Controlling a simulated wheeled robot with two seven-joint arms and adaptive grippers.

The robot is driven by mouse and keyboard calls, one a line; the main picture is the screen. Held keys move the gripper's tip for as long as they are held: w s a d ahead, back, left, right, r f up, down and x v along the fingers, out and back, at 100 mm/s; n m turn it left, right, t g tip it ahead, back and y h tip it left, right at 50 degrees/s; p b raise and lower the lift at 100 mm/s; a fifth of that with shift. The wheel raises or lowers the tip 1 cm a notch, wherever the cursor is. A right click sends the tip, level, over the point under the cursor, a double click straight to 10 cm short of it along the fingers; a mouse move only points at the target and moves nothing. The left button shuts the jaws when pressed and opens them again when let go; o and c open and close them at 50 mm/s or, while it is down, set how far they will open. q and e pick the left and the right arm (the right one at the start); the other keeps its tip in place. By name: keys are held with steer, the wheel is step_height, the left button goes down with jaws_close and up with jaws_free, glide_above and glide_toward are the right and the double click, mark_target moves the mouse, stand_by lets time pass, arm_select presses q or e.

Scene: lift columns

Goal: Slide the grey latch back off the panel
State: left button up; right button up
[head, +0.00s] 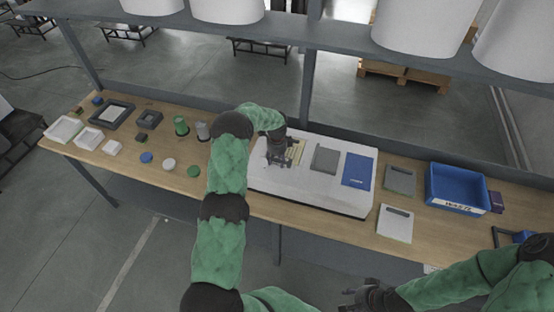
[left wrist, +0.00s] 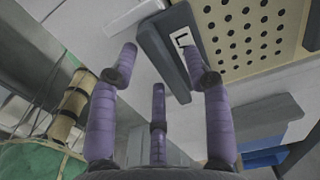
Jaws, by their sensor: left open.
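The grey latch (left wrist: 163,55) is a dark bar beside the beige perforated panel (left wrist: 245,35) in the left wrist view. I cannot tell whether a finger touches the latch. In the head view my left gripper (head: 277,158) is over the white board, at the left of the panel (head: 297,150), and hides the latch. My right gripper (head: 366,296) is low at the bottom edge, away from the board, its fingers unclear.
The white board (head: 310,190) also holds a grey plate (head: 325,160) and a blue plate (head: 357,171). A blue bin (head: 457,188) stands to the right. Several small parts and trays lie on the left of the table. A shelf beam (head: 300,35) crosses above.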

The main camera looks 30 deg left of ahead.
arm_select(q)
jaws_close()
steer(key=shift+s+d+b, duration=0.25)
steer(key=shift+s+b, duration=0.2)
steer(key=shift+s, duration=0.5)
jaws_free()
step_height(320, 180, up, 12)
stand_by(0.3)
